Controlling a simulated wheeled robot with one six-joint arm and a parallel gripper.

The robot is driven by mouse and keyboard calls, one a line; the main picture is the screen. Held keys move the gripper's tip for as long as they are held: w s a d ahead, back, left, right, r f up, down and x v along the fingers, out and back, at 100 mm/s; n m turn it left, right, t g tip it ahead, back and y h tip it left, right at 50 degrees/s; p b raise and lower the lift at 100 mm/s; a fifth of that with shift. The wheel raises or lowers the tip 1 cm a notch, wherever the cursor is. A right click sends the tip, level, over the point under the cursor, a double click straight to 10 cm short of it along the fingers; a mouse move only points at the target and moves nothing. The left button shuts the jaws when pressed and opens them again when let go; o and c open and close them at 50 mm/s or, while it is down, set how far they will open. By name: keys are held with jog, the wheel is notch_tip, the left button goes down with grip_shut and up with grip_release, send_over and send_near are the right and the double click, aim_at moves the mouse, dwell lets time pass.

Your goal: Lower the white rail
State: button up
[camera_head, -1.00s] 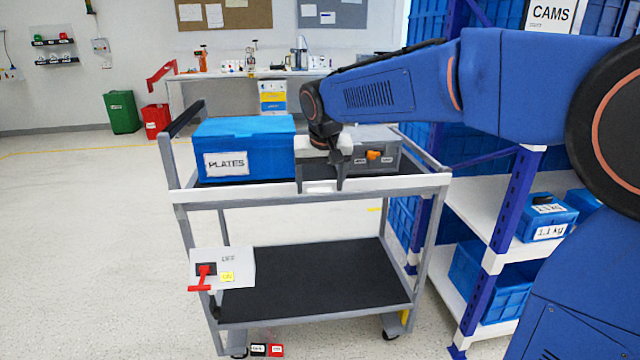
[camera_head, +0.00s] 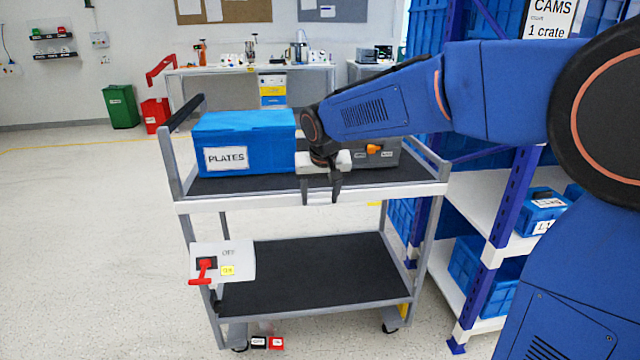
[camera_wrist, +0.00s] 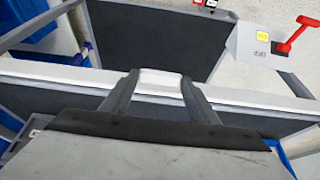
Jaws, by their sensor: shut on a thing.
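The white rail (camera_head: 395,192) runs along the front of the cart's upper deck, roughly level with the deck. In the wrist view the rail (camera_wrist: 60,76) crosses the picture. My gripper (camera_head: 320,200) is at the middle of the rail, pointing down. In the wrist view my gripper (camera_wrist: 156,77) has its two fingers on either side of a raised white piece of the rail (camera_wrist: 162,83) and holds it. The fingertips partly cover the rail in the head view.
A blue PLATES crate (camera_head: 250,140) and a grey box with an orange knob (camera_head: 385,152) stand on the deck behind the rail. A switch box with a red lever (camera_head: 222,262) hangs at the cart's lower left. Shelving (camera_head: 470,220) is close on the right.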

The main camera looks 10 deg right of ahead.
jog(key=shift+f, duration=0.25)
jog(key=o, duration=1.5)
jog(key=v, duration=1.7)
jog(key=shift+r, duration=0.25)
jog(key=shift+d, duration=0.1)
jog(key=s+d+f, duration=0.5)
jog(key=s+f, duration=0.1)
jog(key=s, duration=0.3)
jog(key=s+d+f, duration=0.5)
jog(key=s+f, duration=0.2)
jog(key=s, duration=0.3)
jog(key=s+d+f, duration=0.5)
jog(key=s+f, duration=0.2)
jog(key=s, duration=0.2)
jog(key=shift+s+d, duration=0.3)
jog(key=shift+d, duration=0.05)
